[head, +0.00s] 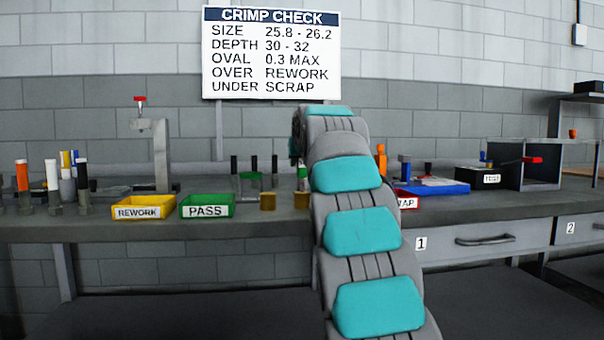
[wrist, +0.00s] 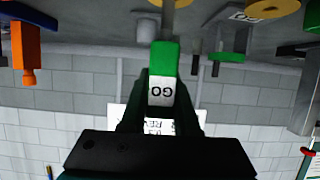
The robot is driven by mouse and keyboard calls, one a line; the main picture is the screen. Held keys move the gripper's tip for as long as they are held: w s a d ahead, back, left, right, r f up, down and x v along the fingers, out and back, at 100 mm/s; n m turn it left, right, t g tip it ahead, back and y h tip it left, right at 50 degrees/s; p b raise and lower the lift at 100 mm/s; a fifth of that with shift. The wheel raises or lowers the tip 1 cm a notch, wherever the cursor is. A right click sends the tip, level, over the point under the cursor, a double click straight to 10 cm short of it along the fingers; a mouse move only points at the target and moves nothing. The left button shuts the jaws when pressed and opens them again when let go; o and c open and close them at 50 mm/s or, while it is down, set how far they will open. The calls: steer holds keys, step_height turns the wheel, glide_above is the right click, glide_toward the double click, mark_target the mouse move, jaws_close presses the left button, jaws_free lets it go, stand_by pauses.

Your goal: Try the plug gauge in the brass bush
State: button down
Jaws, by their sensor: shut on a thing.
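The plug gauge has a green handle (wrist: 163,60) with a white "GO" label and a grey plug end. My gripper (wrist: 162,85) is shut on it in the wrist view, which is upside down. The grey plug end points at a brass bush (wrist: 178,3), cut off by the top edge; I cannot tell whether it has entered.
The yellow REWORK tray (head: 143,211) and green PASS tray (head: 207,209) are left of the bushes. A red tray (head: 407,201) sits right of my arm. Dark pegs (head: 254,164) and an orange piece (head: 381,160) stand behind. A press (head: 158,155) stands at the left.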

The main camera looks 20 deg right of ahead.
steer(key=shift+r+p, duration=2.1)
steer(key=shift+r, duration=0.3)
